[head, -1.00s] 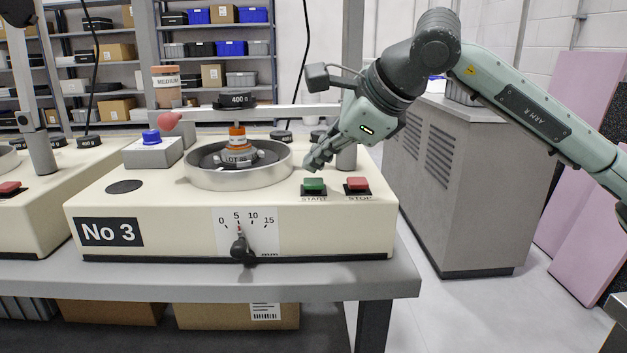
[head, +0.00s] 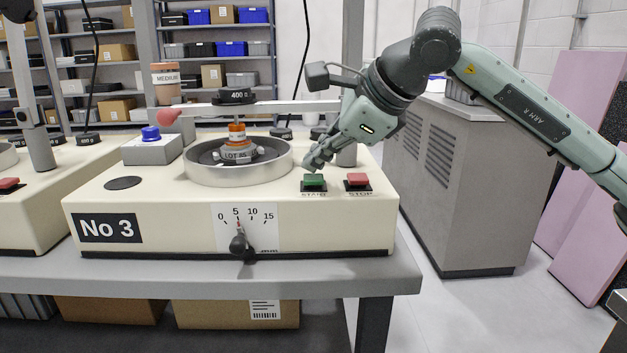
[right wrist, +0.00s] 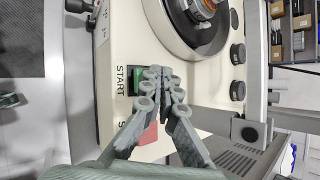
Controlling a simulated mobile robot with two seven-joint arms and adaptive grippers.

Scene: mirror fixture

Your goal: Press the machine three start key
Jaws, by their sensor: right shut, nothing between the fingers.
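Machine three (head: 300,228) is a cream box labelled "No 3" on a grey bench. Its green START key (head: 314,180) sits on the front right of the top, left of the red STOP key (head: 357,180). My right gripper (head: 311,165) is shut and empty, with its tips just behind and above the green key. In the right wrist view the shut fingertips (right wrist: 160,72) are beside the green key (right wrist: 137,82) and partly cover it. The red key (right wrist: 148,134) is partly hidden under the fingers. I cannot tell whether the tips touch the key. My left gripper is not in view.
A round pan (head: 238,175) with a lot-labelled piece stands left of the keys, under a lever arm (head: 290,107) with a weight. A dial lever (head: 240,245) is on the front face. Another machine (head: 40,205) stands at the left. A grey cabinet (head: 465,180) is behind right.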

